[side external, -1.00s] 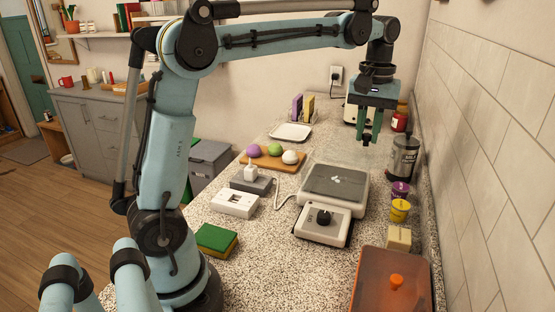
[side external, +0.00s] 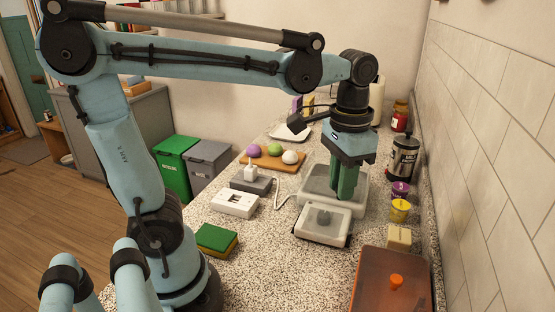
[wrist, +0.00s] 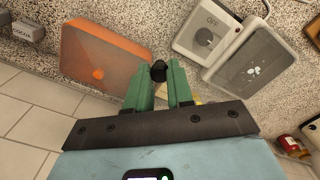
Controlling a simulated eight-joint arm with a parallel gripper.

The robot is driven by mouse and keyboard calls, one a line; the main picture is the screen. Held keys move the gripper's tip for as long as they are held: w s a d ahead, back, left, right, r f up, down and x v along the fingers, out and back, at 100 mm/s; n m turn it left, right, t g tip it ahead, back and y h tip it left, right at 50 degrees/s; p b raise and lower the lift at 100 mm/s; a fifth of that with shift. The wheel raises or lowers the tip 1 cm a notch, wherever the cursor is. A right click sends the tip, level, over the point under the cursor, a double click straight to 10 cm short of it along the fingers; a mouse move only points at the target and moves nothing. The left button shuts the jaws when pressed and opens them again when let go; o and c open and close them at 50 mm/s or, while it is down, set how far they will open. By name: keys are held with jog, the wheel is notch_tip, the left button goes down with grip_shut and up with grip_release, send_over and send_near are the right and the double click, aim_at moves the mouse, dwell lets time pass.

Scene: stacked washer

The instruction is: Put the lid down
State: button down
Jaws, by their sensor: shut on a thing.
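My gripper (side external: 344,194) is shut and points down in front of the white appliance (side external: 307,199) in the side view. In the wrist view my gripper's green fingers (wrist: 159,88) close on a small black knob (wrist: 158,71), seemingly the handle of the lid. The lid's clear body is hard to make out. The appliance's dark top and dial look pale and hazy in the side view, as if seen through it. The wrist view shows the dial marked OFF (wrist: 204,37) and the dark top (wrist: 250,66). Whether the lid touches anything is unclear.
An orange box with an orange knob (side external: 396,281) is at the front right. Purple and yellow tubs (side external: 400,210) and a kettle-like jar (side external: 403,157) line the right wall. A board with balls (side external: 272,158), a white switch box (side external: 234,204) and a sponge (side external: 216,240) lie left.

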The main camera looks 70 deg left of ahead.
jog(key=s+d+f+m, duration=0.3)
jog(key=s+d+m, duration=0.1)
jog(key=s, duration=0.5)
jog(key=s+d+f+m, duration=0.2)
jog(key=s+d+m, duration=0.25)
jog(key=s, duration=0.35)
jog(key=shift+n, duration=0.35)
jog(key=w+a+f, duration=0.2)
jog(key=a, duration=0.1)
jog(key=w+a+f, duration=0.2)
jog(key=a, duration=0.1)
jog(key=w+a+f, duration=0.2)
jog(key=a+f, duration=0.1)
jog(key=shift+w, duration=0.25)
jog(key=shift+f, duration=2)
jog(key=shift+f, duration=0.1)
jog(key=c, duration=1)
grip_release()
